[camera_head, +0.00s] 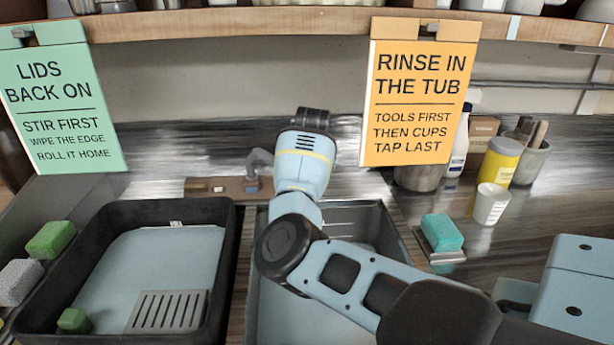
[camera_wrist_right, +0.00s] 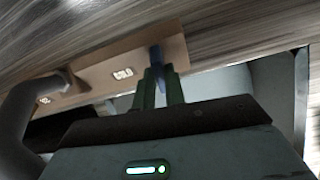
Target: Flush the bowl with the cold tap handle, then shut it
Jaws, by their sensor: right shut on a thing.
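The blue cold tap handle (camera_wrist_right: 156,54) stands on a brown tap plate (camera_wrist_right: 120,72) marked COLD in the right wrist view. My right gripper (camera_wrist_right: 160,74) has its green fingers shut on this handle. In the head view my right arm reaches over the sink bowl (camera_head: 391,222), and its wrist hides the handle and fingers. The grey spout (camera_head: 259,163) rises from the plate just left of my wrist; it also shows in the wrist view (camera_wrist_right: 18,115). Whether water runs is hidden. My left gripper is not in view.
A black-rimmed tub (camera_head: 226,215) with a grate lies left of the bowl. A teal sponge (camera_head: 441,232), white cup (camera_head: 490,204) and yellow jar (camera_head: 500,162) stand to the right. Green (camera_head: 98,108) and orange (camera_head: 418,90) signs hang from the shelf near my arm.

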